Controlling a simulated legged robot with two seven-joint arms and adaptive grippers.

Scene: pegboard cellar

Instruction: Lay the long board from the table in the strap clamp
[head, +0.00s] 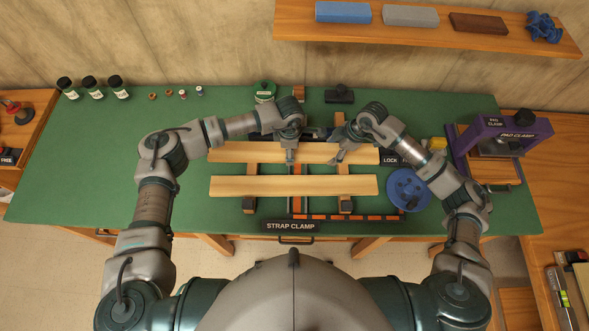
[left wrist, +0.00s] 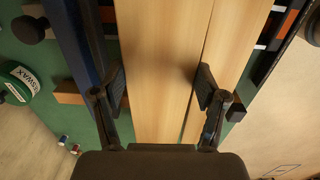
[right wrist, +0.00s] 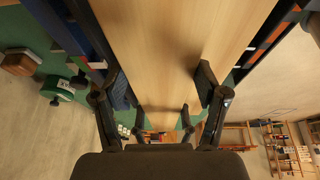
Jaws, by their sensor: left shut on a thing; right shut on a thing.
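A long pale board (head: 235,153) lies crosswise over the back part of the strap clamp (head: 290,226). My left gripper (head: 291,157) is shut on this board near its middle; its fingers straddle the board in the left wrist view (left wrist: 160,87). My right gripper (head: 340,155) is shut on the same board further right, and its fingers also show in the right wrist view (right wrist: 158,85). I cannot tell whether the board touches the clamp's bars. A second pale board (head: 290,186) lies parallel in front, across the wooden bars, with a gap between them.
A blue round reel (head: 408,190) stands right of the boards, and a purple pad clamp (head: 500,135) stands at the right table end. A green wax tin (head: 264,91) and a dark block (head: 339,95) are behind. The green table (head: 80,160) is clear at left.

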